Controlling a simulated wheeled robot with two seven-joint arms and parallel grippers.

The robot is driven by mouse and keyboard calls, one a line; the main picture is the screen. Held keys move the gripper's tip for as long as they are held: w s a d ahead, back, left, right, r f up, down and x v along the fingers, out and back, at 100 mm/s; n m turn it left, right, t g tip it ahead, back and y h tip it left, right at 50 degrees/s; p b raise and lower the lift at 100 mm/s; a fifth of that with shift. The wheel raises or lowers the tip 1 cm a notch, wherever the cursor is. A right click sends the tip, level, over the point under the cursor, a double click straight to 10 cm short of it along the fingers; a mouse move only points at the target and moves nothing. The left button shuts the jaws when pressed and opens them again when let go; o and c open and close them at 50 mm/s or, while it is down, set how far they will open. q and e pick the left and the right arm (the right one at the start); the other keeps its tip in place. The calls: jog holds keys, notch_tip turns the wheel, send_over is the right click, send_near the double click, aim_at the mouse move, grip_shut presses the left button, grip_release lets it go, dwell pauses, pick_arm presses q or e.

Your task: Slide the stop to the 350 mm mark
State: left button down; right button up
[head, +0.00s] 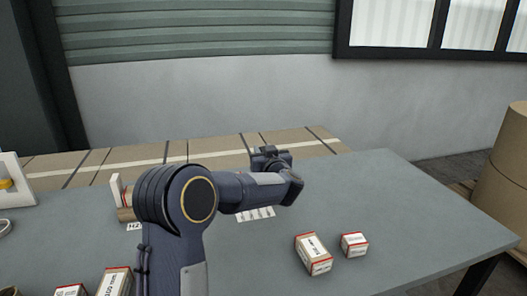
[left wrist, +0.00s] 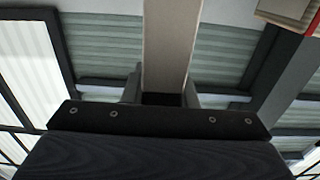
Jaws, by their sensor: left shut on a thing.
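My left gripper (head: 268,155) is over the far part of the grey table, at the end of my arm. In the left wrist view, its fingers (left wrist: 165,92) are shut on a pale beige bar (left wrist: 170,40). The bar runs from between the fingers to the top of the picture. It may be the stop or part of it; I cannot tell. A white strip with dark marks (head: 257,213) lies on the table below my forearm, partly hidden. The 350 mm mark cannot be read. My right gripper is not in view.
Red-edged boxes (head: 313,254) (head: 354,244) stand on the table (head: 390,200) at front right. More boxes (head: 115,281) are at lower left. A brown surface with dark stripes (head: 85,165) lies behind the table. Large brown rolls (head: 510,160) stand at right. The table's right side is clear.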

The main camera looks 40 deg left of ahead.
pick_arm(q)
jog(key=s+a, duration=0.3)
jog(key=s, duration=0.1)
jog(key=shift+a, duration=0.2)
jog(key=c, duration=1.2)
grip_release()
jog(key=shift+o, duration=0.2)
jog(key=shift+w, duration=0.1)
jog(key=shift+d, duration=0.1)
jog(key=v, duration=0.7)
jog(key=shift+s+d, duration=0.25)
jog(key=shift+s, duration=0.05)
